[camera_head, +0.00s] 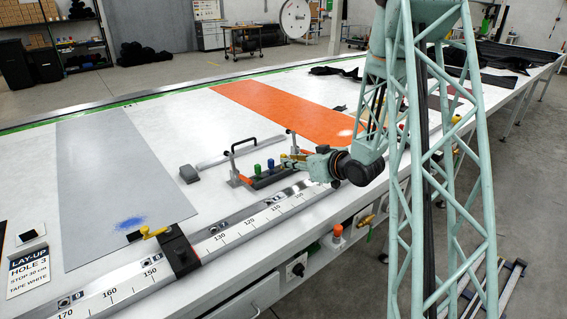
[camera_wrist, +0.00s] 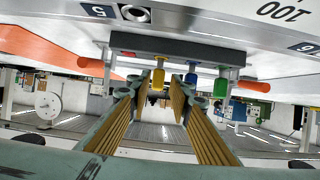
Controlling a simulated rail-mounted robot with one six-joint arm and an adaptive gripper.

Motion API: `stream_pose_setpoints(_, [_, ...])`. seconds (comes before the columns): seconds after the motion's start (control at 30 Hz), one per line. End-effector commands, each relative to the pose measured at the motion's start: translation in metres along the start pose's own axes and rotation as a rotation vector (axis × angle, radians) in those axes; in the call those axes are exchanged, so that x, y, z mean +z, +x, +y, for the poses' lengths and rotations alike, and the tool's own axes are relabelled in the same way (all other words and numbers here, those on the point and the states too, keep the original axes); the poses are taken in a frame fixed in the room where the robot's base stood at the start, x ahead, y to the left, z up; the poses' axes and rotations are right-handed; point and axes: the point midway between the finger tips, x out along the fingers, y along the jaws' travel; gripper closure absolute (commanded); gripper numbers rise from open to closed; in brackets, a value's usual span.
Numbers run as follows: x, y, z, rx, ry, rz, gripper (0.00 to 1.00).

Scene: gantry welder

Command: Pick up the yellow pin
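The yellow pin (camera_wrist: 158,80) sits in a dark block (camera_wrist: 185,48) in the wrist view, where the scene appears upside down. A blue pin (camera_wrist: 191,76) and a green pin (camera_wrist: 221,86) are to its right, and a red pin (camera_wrist: 128,54) is to its left. My gripper (camera_wrist: 156,92) is open, with the yellow pin showing in the gap between its fingertips. I cannot tell if it touches. The yellow pin is not clear there.
A black-handled frame (camera_head: 258,143) stands behind the block. A numbered rail (camera_head: 250,221) runs along the table's front edge, with a dark stop (camera_head: 180,252) and yellow lever (camera_head: 154,232). An orange sheet (camera_head: 285,108) and a grey sheet (camera_head: 115,180) lie flat on the white table.

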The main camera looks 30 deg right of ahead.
Motion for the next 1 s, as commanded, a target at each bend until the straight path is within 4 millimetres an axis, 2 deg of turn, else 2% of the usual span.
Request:
stream_pose_setpoints(0.53, [0.000, 0.006, 0.000, 0.000, 0.000, 0.000, 0.81])
stream_pose_setpoints(1.0, [-0.002, 0.049, 0.002, 0.000, 0.000, 0.000, 0.81])
